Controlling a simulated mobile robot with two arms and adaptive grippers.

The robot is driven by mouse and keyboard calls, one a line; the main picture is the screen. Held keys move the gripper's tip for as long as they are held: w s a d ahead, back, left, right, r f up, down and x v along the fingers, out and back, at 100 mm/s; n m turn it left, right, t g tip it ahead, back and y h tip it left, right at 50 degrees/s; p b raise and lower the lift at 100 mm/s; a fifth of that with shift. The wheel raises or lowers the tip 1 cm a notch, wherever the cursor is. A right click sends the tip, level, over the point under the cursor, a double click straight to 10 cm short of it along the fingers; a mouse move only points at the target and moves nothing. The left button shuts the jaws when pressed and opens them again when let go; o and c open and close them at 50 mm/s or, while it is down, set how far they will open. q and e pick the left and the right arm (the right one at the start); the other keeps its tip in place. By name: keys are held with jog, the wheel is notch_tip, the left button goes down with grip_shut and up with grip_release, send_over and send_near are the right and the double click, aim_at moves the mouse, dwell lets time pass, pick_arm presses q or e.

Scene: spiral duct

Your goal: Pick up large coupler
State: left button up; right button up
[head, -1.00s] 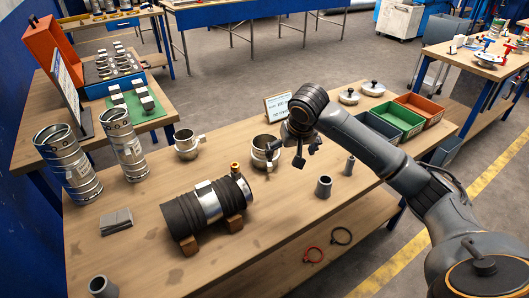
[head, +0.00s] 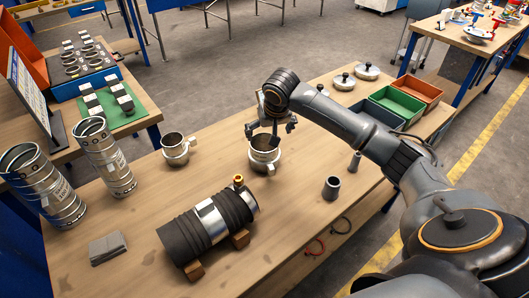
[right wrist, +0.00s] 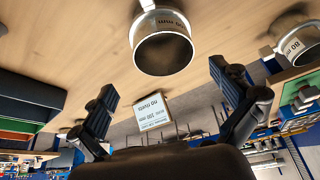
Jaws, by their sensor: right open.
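The large coupler (head: 264,158), a short silver metal ring with a side lug, stands upright on the workbench. In the right wrist view the large coupler (right wrist: 162,52) lies ahead, between the lines of my fingers and beyond their tips. My right gripper (head: 270,129) is open and empty, pointing down just above and behind the coupler's rim. Both fingers also show in the right wrist view (right wrist: 163,85), spread wide with nothing between them. A smaller coupler (head: 175,151) stands to the left, marked 80 in the right wrist view (right wrist: 295,42). My left gripper is not in view.
A black flexible duct (head: 208,228) rests on wooden blocks in front. A grey cylinder (head: 332,188) stands to the right. Two silver spiral ducts (head: 42,188) (head: 106,158) stand at the left. Coloured bins (head: 394,104) sit at the back right. Bench around the coupler is clear.

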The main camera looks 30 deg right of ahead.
aim_at(265, 146)
jog(key=x, duration=0.2)
jog(key=p+x, duration=0.1)
jog(key=x, duration=0.2)
jog(key=p+x, duration=0.1)
jog(key=x, duration=0.2)
jog(key=shift+s+a+f, duration=0.2)
jog(key=shift+a, duration=0.1)
jog(key=shift+w+f, duration=0.15)
jog(key=shift+f, duration=0.05)
jog(key=shift+c, duration=1.1)
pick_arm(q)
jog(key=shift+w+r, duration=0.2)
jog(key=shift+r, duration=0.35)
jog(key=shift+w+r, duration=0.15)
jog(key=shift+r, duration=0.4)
pick_arm(e)
jog(key=c, duration=1)
